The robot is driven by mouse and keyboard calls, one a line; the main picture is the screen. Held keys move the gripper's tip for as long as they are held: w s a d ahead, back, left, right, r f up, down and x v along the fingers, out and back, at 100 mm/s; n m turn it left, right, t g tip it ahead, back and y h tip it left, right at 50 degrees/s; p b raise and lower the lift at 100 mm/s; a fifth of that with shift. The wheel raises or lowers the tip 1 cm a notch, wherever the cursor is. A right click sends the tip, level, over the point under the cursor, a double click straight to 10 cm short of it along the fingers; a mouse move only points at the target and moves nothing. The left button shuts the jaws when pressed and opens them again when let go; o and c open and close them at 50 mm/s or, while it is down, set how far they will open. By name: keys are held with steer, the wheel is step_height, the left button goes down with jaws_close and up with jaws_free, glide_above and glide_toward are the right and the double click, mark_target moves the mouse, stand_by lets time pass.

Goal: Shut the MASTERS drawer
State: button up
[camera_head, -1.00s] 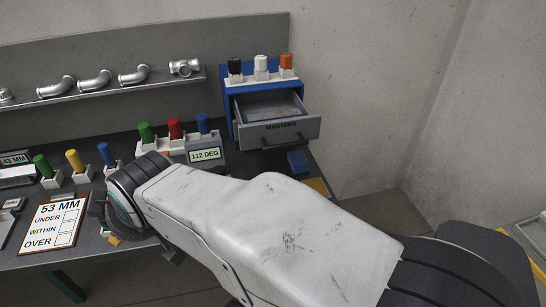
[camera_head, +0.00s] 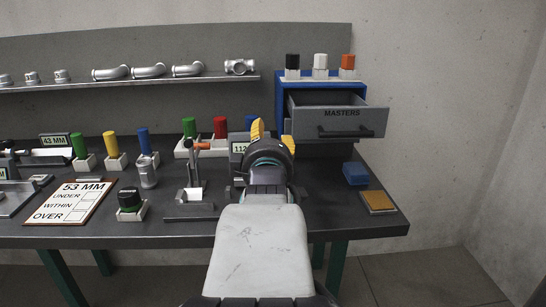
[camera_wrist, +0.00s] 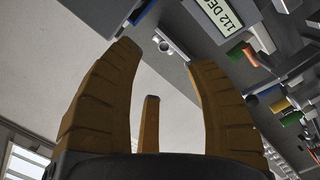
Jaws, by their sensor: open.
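The MASTERS drawer (camera_head: 335,122) is grey with a dark bar handle (camera_head: 346,132). It sticks out, open, from a blue cabinet (camera_head: 282,100) at the back right of the bench. My gripper (camera_head: 273,133) has yellow fingers and points toward the bench, left of the drawer front and apart from it. In the wrist view my gripper (camera_wrist: 160,80) is open, with nothing between its fingers. The drawer cannot be made out in the wrist view.
Black, white and orange pegs stand on the cabinet. A 112 display (camera_head: 239,147) is just left of my gripper, partly hidden. A blue block (camera_head: 356,173) and an orange-topped pad (camera_head: 378,201) lie at the bench's right. Pipe fittings line the shelf (camera_head: 130,83).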

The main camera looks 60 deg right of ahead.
steer(key=s+d+f+g+h+b, duration=0.2)
steer(key=s+d+f+h+b, duration=0.1)
steer(key=s+d+h+b, duration=0.25)
steer(key=g+h+b, duration=0.2)
steer(key=g+b, duration=0.1)
steer(key=b, duration=0.2)
glide_toward(345, 135)
steer(key=s+x, duration=0.1)
steer(key=x, duration=0.3)
steer(key=shift+w+b+x, duration=0.2)
steer(key=shift+b+x, duration=0.6)
steer(key=shift+x, duration=0.3)
steer(key=shift+w+b+x, duration=0.25)
steer(key=shift+b+x, duration=0.5)
steer(key=shift+x, duration=1.55)
steer(key=shift+o, duration=0.4)
jaws_close()
